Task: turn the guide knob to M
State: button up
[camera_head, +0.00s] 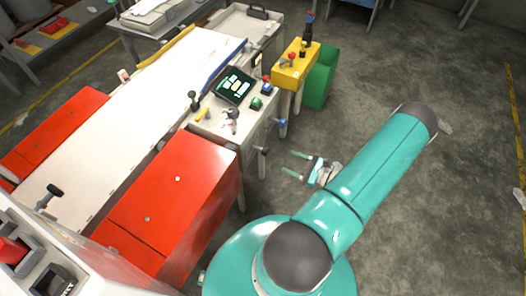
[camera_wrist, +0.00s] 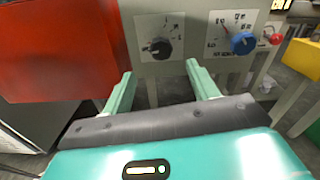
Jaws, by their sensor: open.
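Two dial knobs sit on the front face of a pale machine cabinet. In the wrist view a black knob (camera_wrist: 161,48) sits on a marked plate, its pointer toward the left. A blue knob (camera_wrist: 243,42) sits on another marked plate to its right. I cannot read which dial is the guide knob or find the M for certain. The head view shows the black knob (camera_head: 262,151) and the blue knob (camera_head: 282,122) from the side. My gripper (camera_wrist: 160,72) is open and empty, its fingers pointing toward the black knob, apart from it. It also shows in the head view (camera_head: 291,163).
Red covers (camera_head: 180,190) flank the machine bed at left. A screen (camera_head: 235,85) and small controls stand on the cabinet top. A yellow box (camera_head: 296,66) and a green bin (camera_head: 320,78) stand behind.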

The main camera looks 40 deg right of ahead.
aim_at(263, 150)
jog(key=x, duration=1.3)
jog(key=shift+d+f, duration=0.1)
jog(key=shift+d, duration=0.1)
jog(key=shift+c, duration=0.3)
jog(key=c, duration=0.9)
